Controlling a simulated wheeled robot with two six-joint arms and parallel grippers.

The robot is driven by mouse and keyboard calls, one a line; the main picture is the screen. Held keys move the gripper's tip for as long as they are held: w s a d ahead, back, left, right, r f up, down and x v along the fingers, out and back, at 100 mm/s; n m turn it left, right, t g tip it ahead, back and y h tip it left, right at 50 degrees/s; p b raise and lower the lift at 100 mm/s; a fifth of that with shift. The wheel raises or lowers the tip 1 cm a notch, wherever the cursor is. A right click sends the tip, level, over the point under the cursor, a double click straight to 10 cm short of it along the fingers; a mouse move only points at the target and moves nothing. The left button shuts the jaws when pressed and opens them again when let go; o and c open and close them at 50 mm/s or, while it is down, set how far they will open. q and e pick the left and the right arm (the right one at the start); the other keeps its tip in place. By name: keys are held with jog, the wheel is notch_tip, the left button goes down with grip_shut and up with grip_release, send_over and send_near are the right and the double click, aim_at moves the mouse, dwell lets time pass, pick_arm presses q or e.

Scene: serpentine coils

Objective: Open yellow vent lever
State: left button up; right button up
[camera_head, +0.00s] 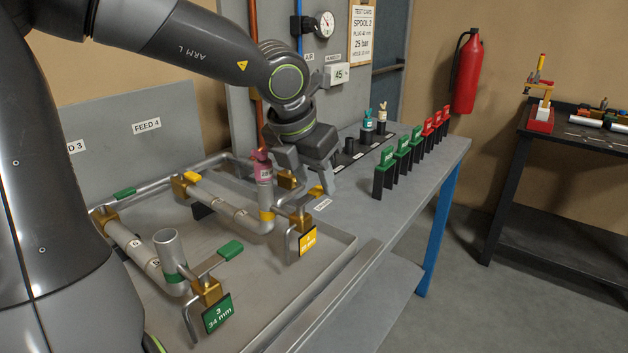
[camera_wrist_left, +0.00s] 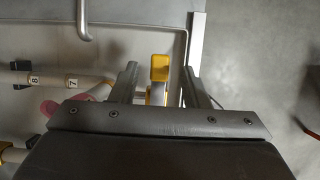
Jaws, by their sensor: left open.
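The yellow vent lever (camera_head: 317,191) sticks out to the upper right from a small brass valve (camera_head: 301,222) with a yellow tag (camera_head: 307,241) and a bent drain pipe. My left gripper (camera_head: 306,180) is open and points down at the lever's outer end. In the left wrist view the yellow handle (camera_wrist_left: 160,68) shows between the two spread fingers (camera_wrist_left: 158,82), with a gap on each side. I cannot tell if a finger touches it. My right gripper is not in view.
An upright pipe with a pink plug (camera_head: 262,166) stands just left of the gripper. Another yellow handle (camera_head: 192,177) and green-marked valves share the tray (camera_head: 335,262). A green-tagged valve (camera_head: 208,292) is at the front. Green and red tag stands (camera_head: 402,150) line the bench's right side.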

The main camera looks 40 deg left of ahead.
pick_arm(q)
jog(key=shift+w+f, duration=0.15)
jog(key=shift+f, duration=0.3)
grip_shut()
